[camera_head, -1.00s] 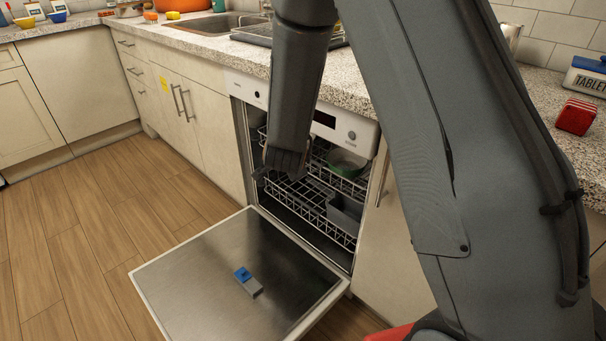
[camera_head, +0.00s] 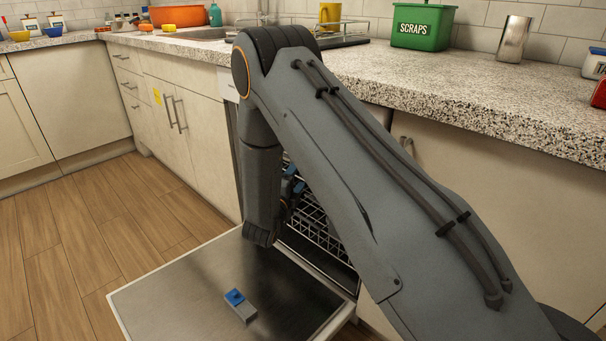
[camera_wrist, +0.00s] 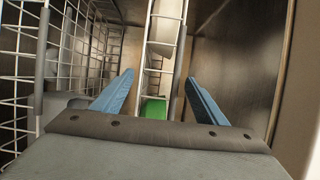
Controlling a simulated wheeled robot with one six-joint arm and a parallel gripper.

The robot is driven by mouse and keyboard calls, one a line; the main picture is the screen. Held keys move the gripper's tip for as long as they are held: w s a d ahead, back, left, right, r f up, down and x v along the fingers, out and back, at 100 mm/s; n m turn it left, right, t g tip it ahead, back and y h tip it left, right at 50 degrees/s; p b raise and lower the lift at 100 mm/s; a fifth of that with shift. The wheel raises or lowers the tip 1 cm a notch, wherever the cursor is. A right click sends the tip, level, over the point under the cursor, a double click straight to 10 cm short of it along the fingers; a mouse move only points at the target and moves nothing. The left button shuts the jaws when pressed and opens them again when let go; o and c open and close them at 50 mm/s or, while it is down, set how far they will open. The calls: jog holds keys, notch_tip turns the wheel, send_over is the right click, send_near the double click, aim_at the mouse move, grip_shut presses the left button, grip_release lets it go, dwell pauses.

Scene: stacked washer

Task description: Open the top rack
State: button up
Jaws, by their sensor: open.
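The dishwasher door (camera_head: 190,285) lies open and flat, and wire racks show behind my arm. In the wrist view, a narrow white rack frame (camera_wrist: 163,35), which looks like the top rack, runs between my fingers. A green item (camera_wrist: 153,110), probably a bowl, lies in it. A larger white wire rack (camera_wrist: 20,80) fills the left side and seems to be the lower rack (camera_head: 315,218). My gripper (camera_wrist: 159,79) is open, with one blue finger on each side of the narrow rack. I cannot tell if they touch it. In the head view my arm hides most of the top rack.
A blue and grey dispenser (camera_head: 240,305) sits on the open door. The speckled counter (camera_head: 450,95) runs above the dishwasher, with a green scraps bin (camera_head: 422,27) on it. Wooden floor (camera_head: 80,240) is clear at the left.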

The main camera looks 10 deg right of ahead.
jog(key=shift+b+x, duration=0.3)
jog(key=shift+x, duration=1.5)
jog(key=c, duration=1.3)
jog(key=shift+c, duration=0.4)
